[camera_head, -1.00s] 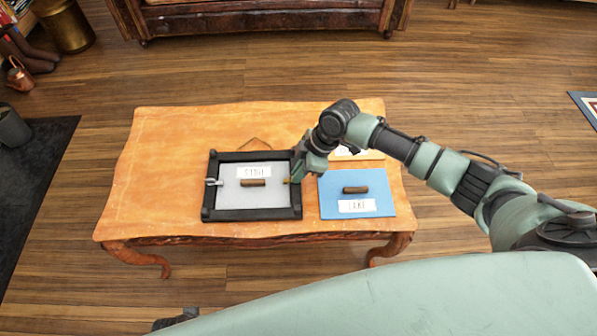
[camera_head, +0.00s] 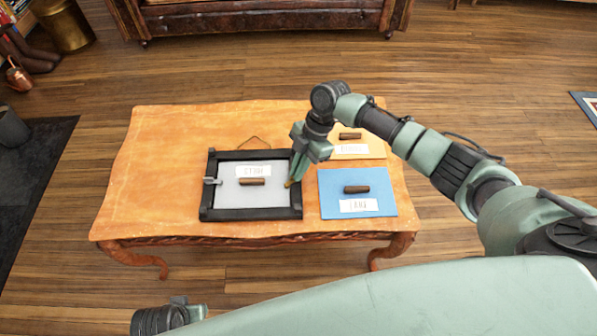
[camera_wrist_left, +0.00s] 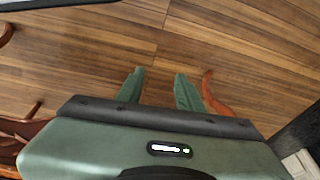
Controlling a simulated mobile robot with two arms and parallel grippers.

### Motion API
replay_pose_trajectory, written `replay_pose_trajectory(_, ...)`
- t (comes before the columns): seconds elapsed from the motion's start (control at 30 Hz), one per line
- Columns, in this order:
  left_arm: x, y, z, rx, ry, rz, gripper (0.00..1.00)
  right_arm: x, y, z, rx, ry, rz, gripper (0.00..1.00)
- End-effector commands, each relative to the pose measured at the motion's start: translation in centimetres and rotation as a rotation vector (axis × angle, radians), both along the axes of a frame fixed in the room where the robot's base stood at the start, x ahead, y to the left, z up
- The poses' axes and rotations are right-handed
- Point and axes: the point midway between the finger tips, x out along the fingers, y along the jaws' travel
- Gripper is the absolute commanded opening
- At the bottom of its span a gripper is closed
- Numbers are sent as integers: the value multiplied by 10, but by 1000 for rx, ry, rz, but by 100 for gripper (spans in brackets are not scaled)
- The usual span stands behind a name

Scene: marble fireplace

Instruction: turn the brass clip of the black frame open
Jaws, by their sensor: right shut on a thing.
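The black frame (camera_head: 252,214) lies on the wooden table, with a grey back panel (camera_head: 237,199) inside it. The brass clip (camera_head: 288,184) is at the frame's right side, small and partly hidden by my right gripper (camera_head: 292,179). That gripper reaches down from the upper right, with its fingertips shut on the brass clip. A silver clip (camera_head: 212,181) sits on the frame's left side, lying across its edge. My left gripper (camera_wrist_left: 158,84) is open and empty in the left wrist view, above the wood floor.
A blue panel (camera_head: 334,184) with a brown handle and a white label lies right of the frame. An orange panel (camera_head: 372,151) lies behind it. The table's left part (camera_head: 150,170) is clear. A cord loop (camera_head: 254,142) shows at the frame's back edge.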

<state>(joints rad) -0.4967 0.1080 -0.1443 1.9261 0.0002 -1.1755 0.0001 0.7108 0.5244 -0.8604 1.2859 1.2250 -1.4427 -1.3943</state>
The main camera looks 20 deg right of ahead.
Motion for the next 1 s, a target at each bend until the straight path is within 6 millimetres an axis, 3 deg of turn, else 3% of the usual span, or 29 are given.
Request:
replay_pose_trajectory(0.33,3,1,63,-2,-38,5,36,4,3,-2,1,-3,329,0)
replay_pose_trajectory(0.7,-13,5,127,-3,-71,10,36,6,5,-1,1,-2,673,0)
replay_pose_trajectory(1.0,-12,4,115,-2,-67,10,36,7,6,-1,1,-3,882,0)
